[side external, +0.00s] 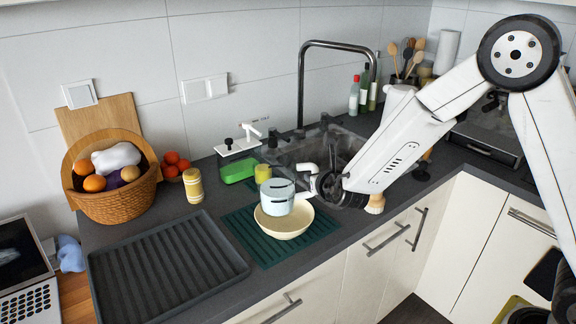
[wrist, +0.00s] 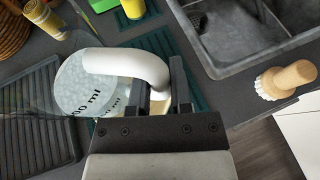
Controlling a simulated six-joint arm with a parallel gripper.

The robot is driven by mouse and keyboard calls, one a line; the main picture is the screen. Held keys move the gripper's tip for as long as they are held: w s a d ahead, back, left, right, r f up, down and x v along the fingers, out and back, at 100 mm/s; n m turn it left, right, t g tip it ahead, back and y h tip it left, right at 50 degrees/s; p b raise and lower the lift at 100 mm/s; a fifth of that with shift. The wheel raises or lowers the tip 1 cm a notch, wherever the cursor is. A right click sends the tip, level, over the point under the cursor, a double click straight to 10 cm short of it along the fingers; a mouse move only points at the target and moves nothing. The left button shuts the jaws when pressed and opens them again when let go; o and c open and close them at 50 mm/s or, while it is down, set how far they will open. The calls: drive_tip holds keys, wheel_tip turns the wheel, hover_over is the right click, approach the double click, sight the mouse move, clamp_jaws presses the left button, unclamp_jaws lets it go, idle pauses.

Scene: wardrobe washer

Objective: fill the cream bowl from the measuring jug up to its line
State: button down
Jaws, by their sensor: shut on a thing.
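The measuring jug (side external: 277,197) is pale blue with dark markings and a white handle. My gripper (side external: 318,186) is shut on the handle from the right and holds the jug over the cream bowl (side external: 284,223). The jug looks close to upright, with no stream visible. In the wrist view, the jug (wrist: 84,84) shows "ml" print, and its handle passes between the fingers of my gripper (wrist: 160,92). The bowl stands on a dark green ribbed mat (side external: 248,232). The jug hides much of the bowl's inside, so its line and any contents cannot be made out.
A grey ribbed tray (side external: 165,268) lies left of the mat. The sink (side external: 312,150) and tap are behind right. A brush (wrist: 286,79) lies beside the sink.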

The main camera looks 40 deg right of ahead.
drive_tip(key=s+d, duration=0.2)
drive_tip(key=d, duration=0.4)
drive_tip(key=shift+s+d, duration=0.2)
drive_tip(key=shift+d, duration=0.15)
drive_tip(key=shift+r, duration=0.25)
drive_tip(key=r+n+g+h, duration=0.1)
drive_tip(key=n, duration=0.1)
drive_tip(key=a+r+n+h, duration=0.1)
drive_tip(key=n+h, duration=0.1)
drive_tip(key=w+a+r+n+g+h, duration=0.1)
drive_tip(key=n+h, duration=0.1)
drive_tip(key=n, duration=0.1)
drive_tip(key=shift+w+a+r+g, duration=0.1)
drive_tip(key=shift+r+g, duration=0.05)
drive_tip(key=shift+g, duration=0.15)
idle(1.6)
drive_tip(key=shift+w+a+r+n+h, duration=0.45)
drive_tip(key=shift+a+r+n+h, duration=0.15)
drive_tip(key=shift+a+r+n, duration=0.25)
idle(3.3)
